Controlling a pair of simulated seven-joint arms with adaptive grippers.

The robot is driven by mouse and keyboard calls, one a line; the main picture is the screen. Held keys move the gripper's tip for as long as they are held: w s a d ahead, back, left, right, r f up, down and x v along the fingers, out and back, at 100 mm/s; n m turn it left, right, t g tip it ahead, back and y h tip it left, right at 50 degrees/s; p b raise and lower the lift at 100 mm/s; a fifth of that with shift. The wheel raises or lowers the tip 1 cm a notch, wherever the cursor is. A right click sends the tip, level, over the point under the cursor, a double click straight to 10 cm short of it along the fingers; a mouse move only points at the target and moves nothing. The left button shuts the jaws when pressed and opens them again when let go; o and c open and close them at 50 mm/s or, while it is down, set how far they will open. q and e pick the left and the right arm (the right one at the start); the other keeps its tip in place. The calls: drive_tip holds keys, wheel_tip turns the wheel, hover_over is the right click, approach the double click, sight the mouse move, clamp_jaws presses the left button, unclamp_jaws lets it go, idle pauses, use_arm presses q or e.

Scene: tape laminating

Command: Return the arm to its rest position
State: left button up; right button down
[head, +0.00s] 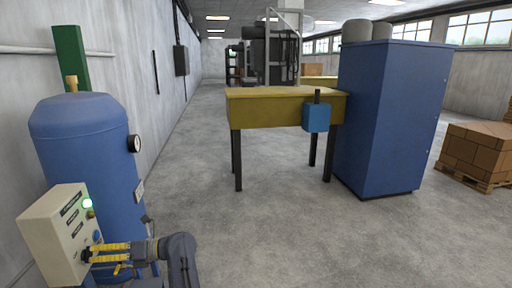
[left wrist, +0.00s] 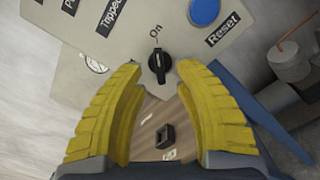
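My left gripper (head: 94,254) reaches in low at the left, its yellow fingers pointing at the front of the beige control box (head: 46,245). In the left wrist view the same gripper (left wrist: 158,68) is open. Its fingertips stand on either side of a black rotary knob (left wrist: 158,62), with a gap on both sides. The knob stands roughly in line with the "On" label. A blue button (left wrist: 204,11) sits near the "Reset" label. A green lamp (head: 87,203) glows on the box. My right gripper is in neither view.
A blue tank (head: 85,145) with a gauge (head: 134,143) stands right behind the box. A yellow-topped table (head: 275,110), a tall blue cabinet (head: 385,125) and stacked cartons (head: 478,152) stand farther off. The grey floor (head: 260,235) right of my left arm is clear.

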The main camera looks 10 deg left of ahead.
sight(92, 254)
use_arm(q)
drive_tip(key=v, duration=0.4)
drive_tip(key=x, duration=0.7)
drive_tip(key=shift+a, duration=0.1)
drive_tip(key=shift+a+n, duration=0.15)
drive_tip(key=shift+n, duration=0.25)
drive_tip(key=n, duration=0.4)
drive_tip(key=shift+n, duration=0.4)
drive_tip(key=n, duration=1.2)
drive_tip(key=shift+w+d+n, duration=0.1)
drive_tip(key=shift+d+n, duration=0.2)
drive_tip(key=shift+d, duration=0.05)
drive_tip(key=shift+v, duration=1.95)
